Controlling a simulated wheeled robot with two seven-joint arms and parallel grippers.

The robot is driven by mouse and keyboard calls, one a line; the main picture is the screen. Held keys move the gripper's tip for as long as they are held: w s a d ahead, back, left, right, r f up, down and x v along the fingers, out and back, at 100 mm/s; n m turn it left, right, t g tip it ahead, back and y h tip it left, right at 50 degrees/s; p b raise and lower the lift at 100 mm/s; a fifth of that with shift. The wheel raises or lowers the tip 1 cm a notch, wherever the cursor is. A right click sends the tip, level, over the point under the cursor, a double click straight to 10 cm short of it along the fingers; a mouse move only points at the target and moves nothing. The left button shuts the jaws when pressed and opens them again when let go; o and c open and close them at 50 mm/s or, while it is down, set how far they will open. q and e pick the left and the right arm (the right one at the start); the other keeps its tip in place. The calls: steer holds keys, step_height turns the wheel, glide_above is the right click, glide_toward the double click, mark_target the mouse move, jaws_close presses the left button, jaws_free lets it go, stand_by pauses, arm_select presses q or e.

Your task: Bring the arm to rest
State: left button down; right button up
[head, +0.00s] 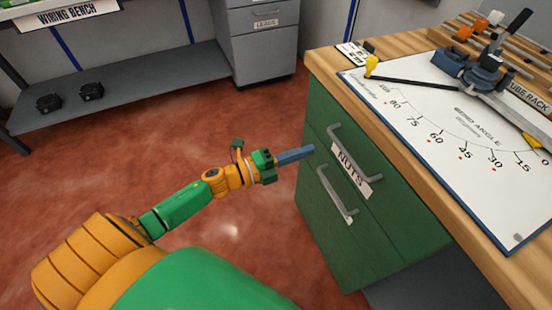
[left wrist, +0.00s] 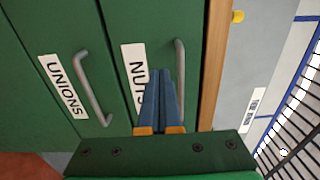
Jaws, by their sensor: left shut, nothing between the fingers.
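My left arm reaches in from the left in the head view, and its gripper (head: 296,155) is just in front of the green drawer cabinet (head: 330,240). The blue fingers are together and hold nothing. In the left wrist view the gripper (left wrist: 165,75) points at the NUTS drawer, and its fingers cover part of the NUTS label (left wrist: 134,72). The fingers appear close to the NUTS handle (left wrist: 180,70); I cannot tell whether they touch it. The UNIONS handle (left wrist: 92,90) stands to the left of it. Both drawers look closed. My right gripper is not in view.
A wooden worktop (head: 320,62) overhangs the cabinet and carries a bend angle board (head: 440,150), a blue bending tool (head: 482,75) and a tube rack (head: 525,95). A grey cabinet (head: 262,50) and the wiring bench shelf (head: 130,85) stand behind. The red floor (head: 230,235) is open.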

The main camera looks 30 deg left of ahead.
arm_select(q)
steer(key=v, duration=0.6)
steer(key=s+a+f+n+g+y+p, duration=0.2)
steer(key=s+f+n+y, duration=0.1)
steer(key=f+n, duration=0.25)
steer(key=s+a+f+n+g+y+p, duration=0.1)
steer(key=s+a+f+n+y+p, duration=0.3)
steer(key=f, duration=0.3)
steer(key=s+a+f+n+g+y+p, duration=0.1)
steer(key=f+n+g+y, duration=0.15)
steer(key=f+n, duration=0.4)
steer(key=s+d+f+n+g+p, duration=0.2)
steer(key=s+d+f+n+g, duration=0.1)
steer(key=s, duration=0.8)
steer(key=s+d+f+n+g+y+p, duration=0.1)
steer(key=s+d+f+n+g, duration=0.2)
steer(key=s, duration=0.8)
step_height(320, 180, down, 3)
steer(key=shift+s+d+f+n+g+p, duration=0.1)
steer(key=shift+s+d+n+g+p, duration=0.3)
steer(key=shift+d+g, duration=0.55)
